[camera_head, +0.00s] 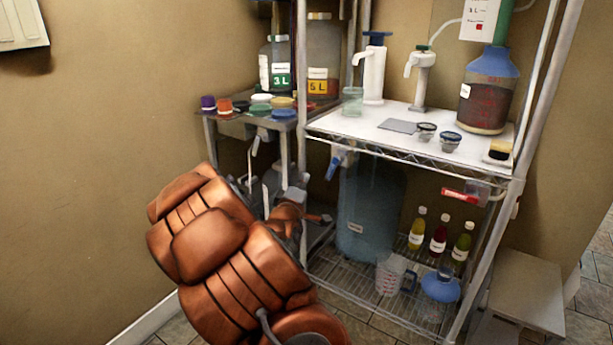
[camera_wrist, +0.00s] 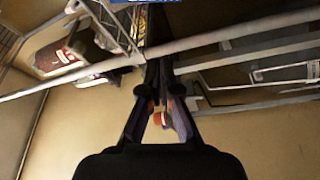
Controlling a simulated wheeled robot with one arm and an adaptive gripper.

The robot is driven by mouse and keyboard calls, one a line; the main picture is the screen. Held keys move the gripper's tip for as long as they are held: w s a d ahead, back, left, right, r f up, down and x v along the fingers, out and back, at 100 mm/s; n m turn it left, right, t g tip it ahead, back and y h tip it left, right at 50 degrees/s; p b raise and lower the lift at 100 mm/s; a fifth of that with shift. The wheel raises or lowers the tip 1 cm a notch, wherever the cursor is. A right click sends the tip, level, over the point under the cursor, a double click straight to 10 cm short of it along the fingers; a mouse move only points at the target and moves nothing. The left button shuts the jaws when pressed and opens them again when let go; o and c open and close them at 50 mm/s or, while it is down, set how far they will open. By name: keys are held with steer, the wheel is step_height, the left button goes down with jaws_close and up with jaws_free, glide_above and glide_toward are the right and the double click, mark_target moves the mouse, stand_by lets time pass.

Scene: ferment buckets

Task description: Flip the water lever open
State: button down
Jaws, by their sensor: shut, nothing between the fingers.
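A large blue water container (camera_head: 368,215) stands under the white shelf in the head view. A blue tap-like piece with a pale part (camera_head: 336,163) sits at its upper left, just below the shelf edge; I cannot tell whether its lever is open or closed. My gripper (camera_wrist: 155,62) is shut and empty in the wrist view, its dark fingers pointing up the picture toward a metal rail. In the head view my copper arm reaches to the rack's left post, and the gripper's tips are hard to make out. No lever is clear in the wrist view.
The wire rack has a white shelf (camera_head: 345,122) with two white pump taps (camera_head: 374,75) (camera_head: 420,78) and a dark carboy (camera_head: 487,100). Below stand several small bottles (camera_head: 439,235) and a measuring jug (camera_head: 390,277). A side shelf (camera_head: 210,126) holds colored lids.

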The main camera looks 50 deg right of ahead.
steer(key=shift+b+v, duration=1.15)
steer(key=shift+b, duration=0.7)
